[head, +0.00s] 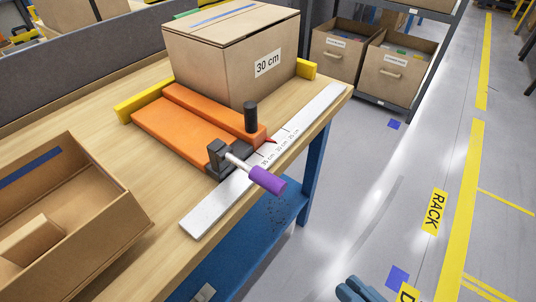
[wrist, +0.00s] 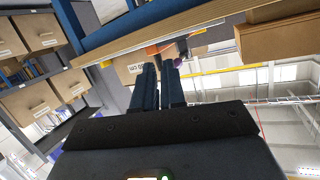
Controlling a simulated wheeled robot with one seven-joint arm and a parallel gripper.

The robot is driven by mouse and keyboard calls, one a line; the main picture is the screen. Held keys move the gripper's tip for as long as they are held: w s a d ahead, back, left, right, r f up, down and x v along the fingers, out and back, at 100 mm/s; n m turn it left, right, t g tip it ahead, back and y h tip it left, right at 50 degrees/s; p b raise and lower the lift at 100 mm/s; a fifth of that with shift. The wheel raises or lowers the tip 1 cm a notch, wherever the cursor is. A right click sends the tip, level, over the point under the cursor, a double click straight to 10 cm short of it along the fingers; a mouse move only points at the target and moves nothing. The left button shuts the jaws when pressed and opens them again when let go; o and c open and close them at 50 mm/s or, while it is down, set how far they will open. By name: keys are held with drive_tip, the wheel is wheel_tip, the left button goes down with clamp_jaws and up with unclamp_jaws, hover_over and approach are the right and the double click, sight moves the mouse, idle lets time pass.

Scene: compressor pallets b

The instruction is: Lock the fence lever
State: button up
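The fence lever (head: 268,180) has a purple grip on a pale rod. It sticks out from a dark clamp block (head: 222,157) over the table's front edge, pointing right and down. The clamp is on the orange fence (head: 180,125), beside a white ruler (head: 205,217) with a red pointer (head: 271,140). My gripper (head: 357,284) is at the bottom of the head view, below and right of the lever, apart from it. In the wrist view my gripper (wrist: 159,66) shows two blue fingers with a narrow gap, empty. The purple grip (wrist: 180,62) shows small beyond them.
A box marked 30 cm (head: 230,55) stands behind the fence against yellow stops (head: 140,101). An open cardboard box (head: 115,210) is at the left on the wooden table (head: 150,150). Shelf bins (head: 390,70) stand behind right. The floor (head: 385,190) right of the table is clear.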

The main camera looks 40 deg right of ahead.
drive_tip(key=shift+m+t+y, duration=0.3)
drive_tip(key=shift+m+y, duration=0.2)
drive_tip(key=shift+y, duration=0.1)
drive_tip(key=w+a, duration=0.1)
drive_tip(key=w, duration=0.2)
drive_tip(key=w+a+r, duration=0.1)
drive_tip(key=w+a, duration=0.1)
drive_tip(key=w, duration=0.1)
drive_tip(key=w+a+r+p, duration=0.1)
drive_tip(key=w, duration=0.3)
drive_tip(key=shift+a, duration=0.35)
clamp_jaws()
drive_tip(key=w+a+r+n+g+y+p, duration=0.2)
drive_tip(key=w+a+r+n+g+y, duration=0.3)
drive_tip(key=w+r+n, duration=0.5)
drive_tip(key=w+a+r+n+g+y+p, duration=0.2)
drive_tip(key=w+a+r+n+y, duration=0.5)
drive_tip(key=r, duration=0.4)
drive_tip(key=s+d+n+g+h+p, duration=0.1)
drive_tip(key=s+d+n+g+h, duration=0.1)
drive_tip(key=d, duration=0.8)
drive_tip(key=s+d+n+g+h+p, duration=0.1)
drive_tip(key=s+d+n+g+h, duration=0.2)
drive_tip(key=d+n+g+h, duration=0.2)
drive_tip(key=d+g+h, duration=0.2)
drive_tip(key=d+h, duration=0.1)
drive_tip(key=d, duration=0.1)
drive_tip(key=shift+d+f+n+h+p, duration=0.3)
drive_tip(key=shift+d+f+h+p, duration=0.05)
drive_tip(key=shift+d+f+h, duration=0.05)
